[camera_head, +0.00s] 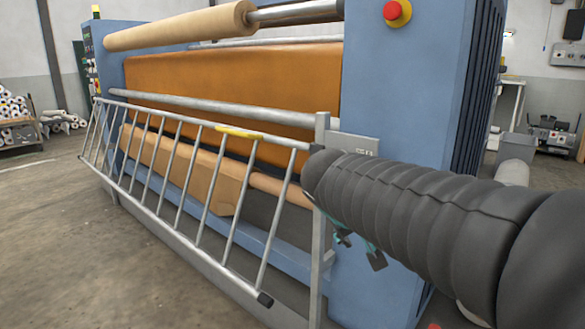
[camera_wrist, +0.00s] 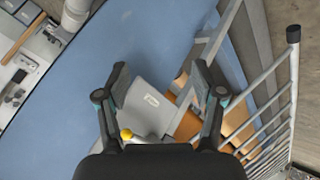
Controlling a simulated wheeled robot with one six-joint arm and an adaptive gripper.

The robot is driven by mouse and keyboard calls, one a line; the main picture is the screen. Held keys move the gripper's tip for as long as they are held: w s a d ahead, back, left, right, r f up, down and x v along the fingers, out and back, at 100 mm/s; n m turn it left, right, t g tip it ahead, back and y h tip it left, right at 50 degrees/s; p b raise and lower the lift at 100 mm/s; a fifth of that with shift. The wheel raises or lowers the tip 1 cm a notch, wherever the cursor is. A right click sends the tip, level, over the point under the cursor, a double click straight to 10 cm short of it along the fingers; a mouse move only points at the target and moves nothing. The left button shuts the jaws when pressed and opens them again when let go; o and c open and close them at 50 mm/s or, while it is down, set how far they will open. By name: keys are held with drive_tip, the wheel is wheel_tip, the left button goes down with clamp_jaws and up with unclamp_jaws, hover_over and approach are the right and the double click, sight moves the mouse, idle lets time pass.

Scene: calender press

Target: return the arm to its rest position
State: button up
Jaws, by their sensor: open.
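My gripper (camera_head: 360,249) hangs below the end of my dark sleeved arm, in front of the press's right end; the sleeve partly hides it. In the wrist view my gripper (camera_wrist: 160,80) has its two dark fingers with teal joints spread wide, with nothing held between them. A grey box (camera_wrist: 150,105) shows between and beyond the fingers, with a yellow knob (camera_wrist: 126,134) near its lower edge. The grey box also shows at the gate post in the head view (camera_head: 358,143). Whether the fingers touch it I cannot tell.
The blue press (camera_head: 400,100) with orange material (camera_head: 230,85) fills the middle. A slanted barred metal gate (camera_head: 190,165) with a yellow strip (camera_head: 240,132) stands before it. A red stop button (camera_head: 391,10) is on the right column. Open floor (camera_head: 60,240) lies left.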

drive_tip(key=s+f+m+y, duration=0.1)
drive_tip(key=s+f, duration=0.2)
drive_tip(key=s, duration=0.4)
drive_tip(key=s+d+f+m+g+y, duration=0.1)
drive_tip(key=s+f+y, duration=0.1)
drive_tip(key=s+f, duration=0.2)
drive_tip(key=s+d+f+m+y, duration=0.1)
drive_tip(key=s+f+y, duration=0.1)
drive_tip(key=s, duration=0.8)
drive_tip(key=shift+s+f+g+p, duration=0.2)
drive_tip(key=shift+f+g+p, duration=0.15)
drive_tip(key=shift+f, duration=0.45)
drive_tip(key=shift+d, duration=0.1)
